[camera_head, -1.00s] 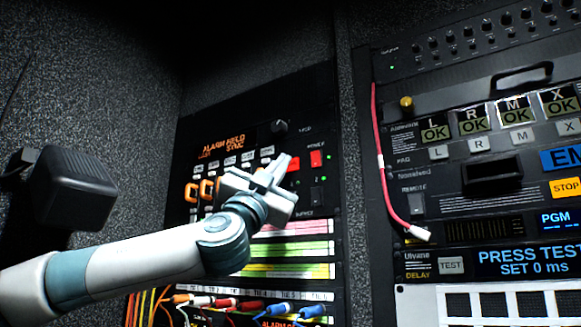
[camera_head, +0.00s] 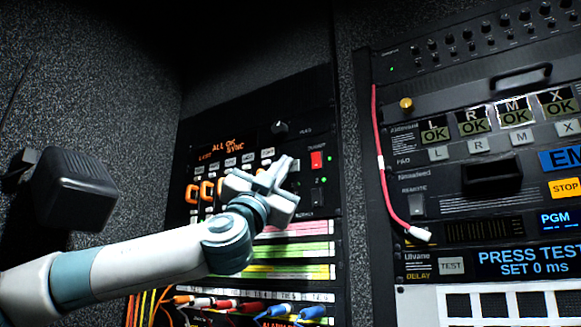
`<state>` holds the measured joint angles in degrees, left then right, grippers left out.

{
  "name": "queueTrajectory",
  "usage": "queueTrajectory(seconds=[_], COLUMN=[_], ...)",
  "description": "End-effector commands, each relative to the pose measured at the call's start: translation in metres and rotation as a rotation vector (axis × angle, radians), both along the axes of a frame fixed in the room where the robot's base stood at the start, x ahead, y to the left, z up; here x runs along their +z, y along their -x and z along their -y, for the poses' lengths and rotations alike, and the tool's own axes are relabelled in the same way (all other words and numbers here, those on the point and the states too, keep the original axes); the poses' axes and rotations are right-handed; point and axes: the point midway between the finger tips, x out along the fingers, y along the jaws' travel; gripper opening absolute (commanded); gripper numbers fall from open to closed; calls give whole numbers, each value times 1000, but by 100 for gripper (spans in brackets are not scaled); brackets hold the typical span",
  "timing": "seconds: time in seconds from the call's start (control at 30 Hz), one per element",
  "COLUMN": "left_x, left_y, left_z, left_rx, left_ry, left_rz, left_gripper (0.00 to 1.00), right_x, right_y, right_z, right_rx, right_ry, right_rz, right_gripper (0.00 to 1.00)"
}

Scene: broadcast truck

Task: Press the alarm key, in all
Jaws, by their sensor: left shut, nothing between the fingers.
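My left gripper (camera_head: 284,165) is shut and empty. A row of small pale keys (camera_head: 231,162) runs below the display toward my fingertips. No key labelled alarm can be made out. The gripper hides part of the panel, and I cannot tell whether the fingertips touch it. My right gripper is not in view.
A black knob (camera_head: 280,127) sits above the gripper. Orange rings (camera_head: 207,190), label strips (camera_head: 300,248) and plugged cables (camera_head: 270,311) lie left of and below it.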

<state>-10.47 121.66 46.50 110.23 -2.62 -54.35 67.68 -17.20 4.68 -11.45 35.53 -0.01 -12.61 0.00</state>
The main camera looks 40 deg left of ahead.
Motion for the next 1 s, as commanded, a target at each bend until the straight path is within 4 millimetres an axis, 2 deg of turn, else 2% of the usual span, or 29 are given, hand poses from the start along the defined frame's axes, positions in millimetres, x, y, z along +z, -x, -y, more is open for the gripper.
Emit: queueTrajectory(seconds=[0.43, 0.73, 1.0], left_x=[-1, -2, -1], left_y=[0, 11, 14], left_z=[0, 1, 2], left_rx=[-1, 0, -1], left_ry=[0, 0, 0], left_rz=[-1, 0, -1], left_gripper=[0, 0, 0], right_x=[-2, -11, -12], right_y=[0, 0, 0], right_z=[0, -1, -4], right_rx=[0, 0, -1], right_ry=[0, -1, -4], right_rz=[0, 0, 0], right_gripper=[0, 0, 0])
